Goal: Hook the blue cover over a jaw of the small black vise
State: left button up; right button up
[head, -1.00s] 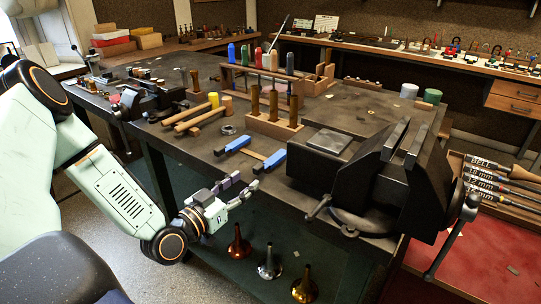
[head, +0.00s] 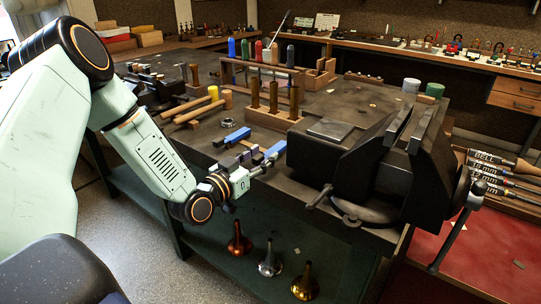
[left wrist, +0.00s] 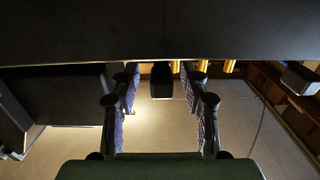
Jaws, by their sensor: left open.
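Two blue covers lie near the front edge of the dark bench: one on the left (head: 238,135), and one on the right (head: 275,150) just beyond my left gripper. My left gripper (head: 258,161) is open at the bench's front edge, close to the right cover and partly overlapping the view of it. I cannot tell whether it touches. The small black vise (head: 158,92) is at the bench's left end, partly hidden behind my left arm. In the left wrist view the two fingers (left wrist: 161,95) stand apart; no blue cover is recognisable there. My right gripper is not in view.
A large black vise (head: 385,160) stands at the right of the bench. A wooden block with upright handles (head: 272,117) and mallets (head: 200,105) lie behind the covers. Brass, silver and copper-coloured bells (head: 270,263) stand on the shelf below.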

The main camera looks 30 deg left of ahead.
pick_arm(q)
jog(key=shift+s+a, duration=0.15)
jog(key=shift+s, duration=0.15)
jog(key=c, duration=0.4)
jog(key=shift+w, duration=0.2)
jog(key=c, duration=0.4)
jog(key=shift+s, duration=0.1)
grip_shut()
jog(key=shift+r, duration=0.1)
